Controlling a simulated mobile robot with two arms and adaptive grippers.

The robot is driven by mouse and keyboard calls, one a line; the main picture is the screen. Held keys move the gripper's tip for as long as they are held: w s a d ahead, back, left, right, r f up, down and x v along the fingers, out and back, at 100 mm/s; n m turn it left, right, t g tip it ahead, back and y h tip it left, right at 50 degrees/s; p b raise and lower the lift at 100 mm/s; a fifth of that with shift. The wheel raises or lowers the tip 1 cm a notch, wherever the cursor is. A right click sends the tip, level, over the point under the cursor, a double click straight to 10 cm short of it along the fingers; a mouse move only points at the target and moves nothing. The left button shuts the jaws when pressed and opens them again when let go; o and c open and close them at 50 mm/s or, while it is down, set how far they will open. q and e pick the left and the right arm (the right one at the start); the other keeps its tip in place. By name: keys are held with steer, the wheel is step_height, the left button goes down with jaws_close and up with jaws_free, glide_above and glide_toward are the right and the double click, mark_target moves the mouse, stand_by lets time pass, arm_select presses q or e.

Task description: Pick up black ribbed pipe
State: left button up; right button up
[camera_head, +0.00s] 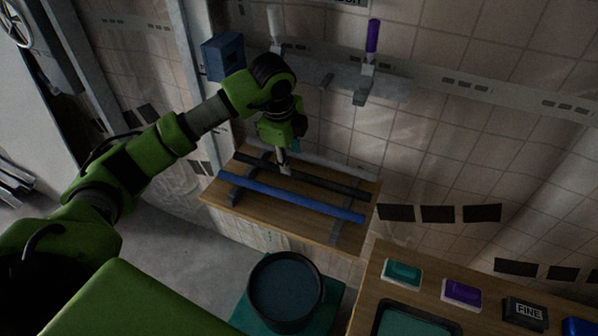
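The black ribbed pipe (325,184) lies across dark supports on a wooden shelf, between a blue pipe (290,200) and a grey pipe (335,165). My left gripper (284,170) points down from above, with its tip at the black pipe, left of the pipe's middle. The fingers are small and dark here, and I cannot tell whether they are open, shut or touching the pipe. The gripper hides a short stretch of the black pipe. My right gripper is not in view.
A tiled wall (440,170) stands behind the wooden shelf (212,196). A metal wall ledge (395,88) with upright white and purple-handled items is above it. A dark round bucket (253,296) stands below. A wooden table (372,275) with coloured boxes is at lower right.

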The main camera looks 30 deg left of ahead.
mark_target(294, 172)
arm_select(q)
steer(key=p+x, duration=0.1)
steer(key=x, duration=0.2)
steer(key=shift+f, duration=0.1)
steer(key=p+x, duration=0.1)
steer(key=x, duration=0.2)
steer(key=shift+f+p, duration=0.2)
steer(key=shift+p, duration=0.1)
steer(key=shift+f, duration=0.2)
jaws_close()
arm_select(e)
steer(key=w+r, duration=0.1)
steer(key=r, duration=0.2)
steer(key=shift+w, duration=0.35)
